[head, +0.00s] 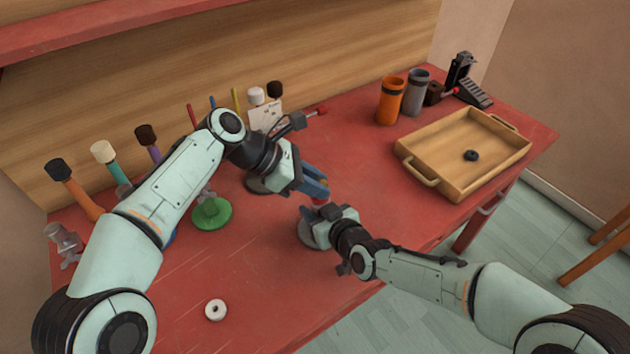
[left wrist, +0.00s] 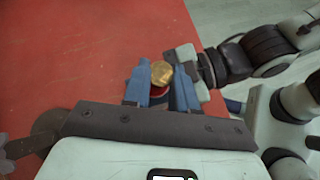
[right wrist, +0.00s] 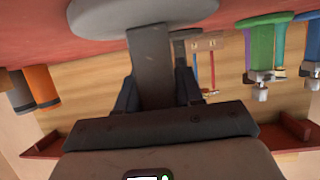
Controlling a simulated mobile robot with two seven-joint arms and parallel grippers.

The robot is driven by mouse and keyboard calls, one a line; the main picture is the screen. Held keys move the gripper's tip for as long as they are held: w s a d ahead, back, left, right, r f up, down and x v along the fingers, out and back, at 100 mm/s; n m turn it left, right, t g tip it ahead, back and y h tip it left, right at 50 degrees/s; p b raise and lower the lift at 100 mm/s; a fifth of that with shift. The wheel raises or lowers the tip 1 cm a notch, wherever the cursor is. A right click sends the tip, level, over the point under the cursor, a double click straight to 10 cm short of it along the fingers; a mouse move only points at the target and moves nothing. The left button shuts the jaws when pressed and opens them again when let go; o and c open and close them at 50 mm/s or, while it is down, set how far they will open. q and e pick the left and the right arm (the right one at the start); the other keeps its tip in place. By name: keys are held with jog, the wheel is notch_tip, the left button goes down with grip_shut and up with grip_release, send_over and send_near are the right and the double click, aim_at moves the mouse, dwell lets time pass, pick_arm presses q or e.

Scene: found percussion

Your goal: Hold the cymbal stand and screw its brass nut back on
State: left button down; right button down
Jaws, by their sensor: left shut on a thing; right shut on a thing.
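The brass nut (left wrist: 161,72) is between the blue fingertips of my left gripper (head: 318,187), which is shut on it; in the head view the fingers hide it. A red part (left wrist: 158,92) shows just by the nut between the fingers. My right gripper (head: 328,213) is lower, close below the left one, and is shut on the grey post (right wrist: 152,60) of the cymbal stand. The stand's round grey base (head: 307,232) rests on the red table, partly covered by my right gripper. I cannot tell whether the nut touches the post's top.
A wooden tray (head: 408,150) with a small black ring (head: 471,155) stands at right, near an orange cup (head: 389,101) and grey cup (head: 415,92). A white ring (head: 216,310) lies at front. A green disc (head: 212,213) and several mallets stand at left. The front middle is clear.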

pick_arm(q)
jog(key=shift+a+f, duration=0.15)
jog(key=shift+f, duration=0.95)
dwell(0.5)
jog(key=shift+r, duration=0.45)
jog(key=shift+r, duration=0.65)
dwell(0.6)
